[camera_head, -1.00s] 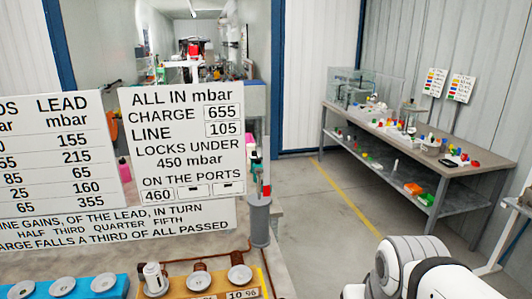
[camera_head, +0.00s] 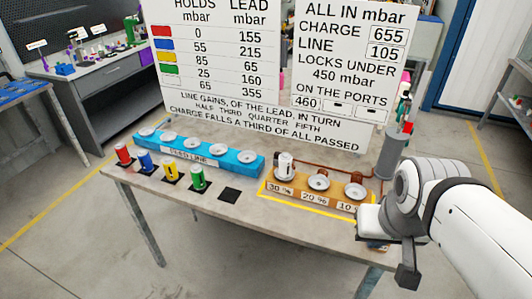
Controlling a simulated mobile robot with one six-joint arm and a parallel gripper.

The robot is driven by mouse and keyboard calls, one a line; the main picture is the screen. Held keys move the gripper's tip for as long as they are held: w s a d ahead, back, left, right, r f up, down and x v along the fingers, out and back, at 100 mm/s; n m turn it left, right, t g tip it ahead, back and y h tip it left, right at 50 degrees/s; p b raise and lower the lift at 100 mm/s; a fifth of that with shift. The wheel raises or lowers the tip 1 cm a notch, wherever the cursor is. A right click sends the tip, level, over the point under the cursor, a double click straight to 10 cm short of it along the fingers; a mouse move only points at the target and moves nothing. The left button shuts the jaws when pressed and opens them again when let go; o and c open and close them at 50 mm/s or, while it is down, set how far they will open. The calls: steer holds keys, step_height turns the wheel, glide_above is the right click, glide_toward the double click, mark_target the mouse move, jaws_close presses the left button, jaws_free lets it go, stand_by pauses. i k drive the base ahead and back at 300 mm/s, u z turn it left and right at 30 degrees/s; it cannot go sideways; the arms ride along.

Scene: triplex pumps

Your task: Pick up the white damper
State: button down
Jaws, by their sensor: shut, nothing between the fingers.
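The white damper (camera_head: 285,165) is a small white cylinder with dark markings. It stands upright on the port marked 30 % at the left end of the orange-brown block (camera_head: 300,194). My gripper (camera_head: 406,274) is at the lower right, by the table's right edge, shut and empty. It is well apart from the damper, to its right and nearer the camera.
Red (camera_head: 123,155), blue (camera_head: 147,162), yellow (camera_head: 171,170) and green (camera_head: 198,178) cylinders stand left of an empty black square (camera_head: 229,194). A blue feed line block (camera_head: 220,158) lies behind them. Large sign boards (camera_head: 350,65) and a grey cylinder (camera_head: 391,155) stand behind the ports.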

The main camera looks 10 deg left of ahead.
mark_target(284, 167)
steer(key=u, duration=0.45)
steer(key=k, duration=1.25)
steer(key=u, duration=0.65)
steer(key=i, duration=2.25)
steer(key=z, duration=0.6)
steer(key=i, duration=0.35)
steer(key=z, duration=0.4)
